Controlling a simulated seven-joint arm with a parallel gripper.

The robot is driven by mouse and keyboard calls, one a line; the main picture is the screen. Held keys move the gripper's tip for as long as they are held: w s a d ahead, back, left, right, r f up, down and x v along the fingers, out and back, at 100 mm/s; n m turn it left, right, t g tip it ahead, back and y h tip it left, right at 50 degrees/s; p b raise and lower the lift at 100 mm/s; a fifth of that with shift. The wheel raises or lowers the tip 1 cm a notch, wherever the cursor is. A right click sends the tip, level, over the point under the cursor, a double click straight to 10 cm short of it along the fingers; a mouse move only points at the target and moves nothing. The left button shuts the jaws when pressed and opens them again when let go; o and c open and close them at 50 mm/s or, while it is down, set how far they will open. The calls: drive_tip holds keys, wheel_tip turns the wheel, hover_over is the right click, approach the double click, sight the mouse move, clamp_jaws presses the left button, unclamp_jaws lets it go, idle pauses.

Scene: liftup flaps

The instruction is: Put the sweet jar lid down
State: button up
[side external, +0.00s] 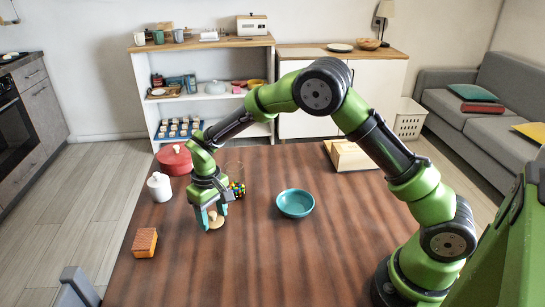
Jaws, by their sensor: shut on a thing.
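My gripper (211,216) points down over the left part of the table, with its teal fingers shut on a light wooden lid (216,222). The lid is at or just above the tabletop; I cannot tell if it touches. What seems to be the sweet jar (237,188), clear glass with coloured contents, stands just behind and to the right of my gripper. Its upper part is faint, and my gripper partly covers its left side.
A teal bowl (295,203) is to the right. A white jar (159,187) and a red pot (174,160) stand left, an orange block (145,242) at front left. A wooden box (350,155) is at the back. The table (265,265) is clear in front.

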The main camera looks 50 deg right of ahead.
sight(212, 213)
drive_tip(key=shift+f, duration=0.2)
drive_tip(key=o, duration=1)
drive_tip(key=shift+r, duration=0.15)
drive_tip(key=s+d+r+m+t+y, duration=0.1)
drive_tip(key=s+r, duration=0.2)
drive_tip(key=r, duration=0.7)
drive_tip(key=s+d+r+t, duration=0.1)
drive_tip(key=s+d+r, duration=0.15)
drive_tip(key=r, duration=0.75)
drive_tip(key=s+d+r+m+t, duration=0.1)
drive_tip(key=s, duration=0.5)
drive_tip(key=s+d+r+m+t, duration=0.1)
drive_tip(key=s+t, duration=0.1)
drive_tip(key=s, duration=0.4)
drive_tip(key=s+d+r+m+t+y, duration=0.1)
drive_tip(key=s+t, duration=0.1)
drive_tip(key=s, duration=0.5)
drive_tip(key=shift+d+r, duration=0.15)
drive_tip(key=shift+d, duration=0.25)
